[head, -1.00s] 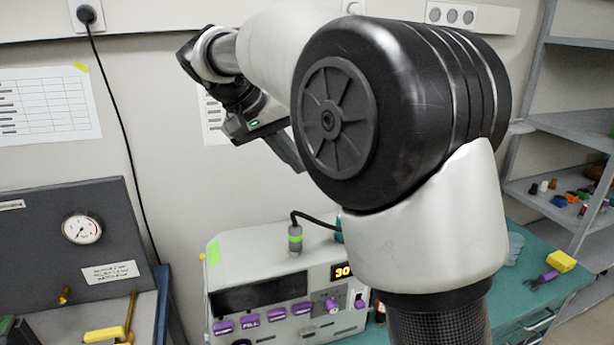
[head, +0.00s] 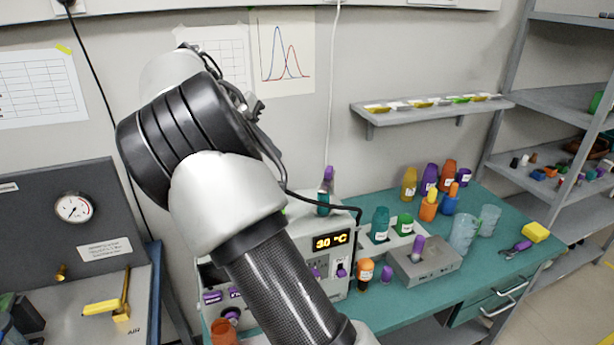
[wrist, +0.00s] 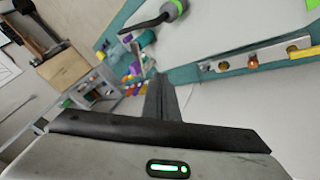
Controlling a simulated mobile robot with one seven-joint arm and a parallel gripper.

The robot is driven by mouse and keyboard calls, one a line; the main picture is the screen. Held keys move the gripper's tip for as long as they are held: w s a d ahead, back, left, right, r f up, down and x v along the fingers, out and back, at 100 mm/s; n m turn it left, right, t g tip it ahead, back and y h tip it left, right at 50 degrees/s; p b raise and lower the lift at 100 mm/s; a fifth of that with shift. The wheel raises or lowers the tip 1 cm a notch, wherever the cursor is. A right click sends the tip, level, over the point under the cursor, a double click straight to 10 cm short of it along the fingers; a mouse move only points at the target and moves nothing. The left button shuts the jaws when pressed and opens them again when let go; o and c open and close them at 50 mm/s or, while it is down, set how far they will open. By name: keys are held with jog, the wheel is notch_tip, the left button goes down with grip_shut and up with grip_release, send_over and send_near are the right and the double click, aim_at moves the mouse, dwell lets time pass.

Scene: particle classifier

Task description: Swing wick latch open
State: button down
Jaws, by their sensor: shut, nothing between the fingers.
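The classifier unit, a pale box (head: 352,283) with an orange "30 °C" display (head: 332,241) and purple controls, stands on the teal bench. My arm covers much of its front and top in the head view. No part can be made out for certain as the wick latch. The wrist view shows a pale box top beside a metal strip (wrist: 240,63) with a brass-coloured knob (wrist: 253,62) and a yellow bar (wrist: 305,52); I cannot tell whether any is the latch. My gripper (wrist: 160,92) is shut and empty, apart from these parts. The arm hides it in the head view.
A yellow-handled valve (head: 101,307) and gauge panel (head: 112,215) stand at left. A wall shelf (head: 430,107) is at the back. A dark cable (head: 325,203) rises over the unit.

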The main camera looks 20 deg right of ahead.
aim_at(328, 177)
jog(key=x, duration=1)
jog(key=shift+d, duration=0.1)
jog(key=shift+s+d+p, duration=0.35)
jog(key=shift+s+d, duration=0.45)
jog(key=shift+d, duration=0.2)
jog(key=shift+s+d, duration=0.4)
jog(key=shift+d, duration=0.15)
jog(key=shift+s+d+f+n+t+b, duration=0.15)
jog(key=shift+s+f+n+t+b, duration=0.2)
jog(key=shift+n+b, duration=0.5)
jog(key=shift+s+r+n+t+b, duration=0.1)
jog(key=shift+r+n+t+b, duration=0.15)
jog(key=shift+n+t+b, duration=0.4)
jog(key=shift+r, duration=0.1)
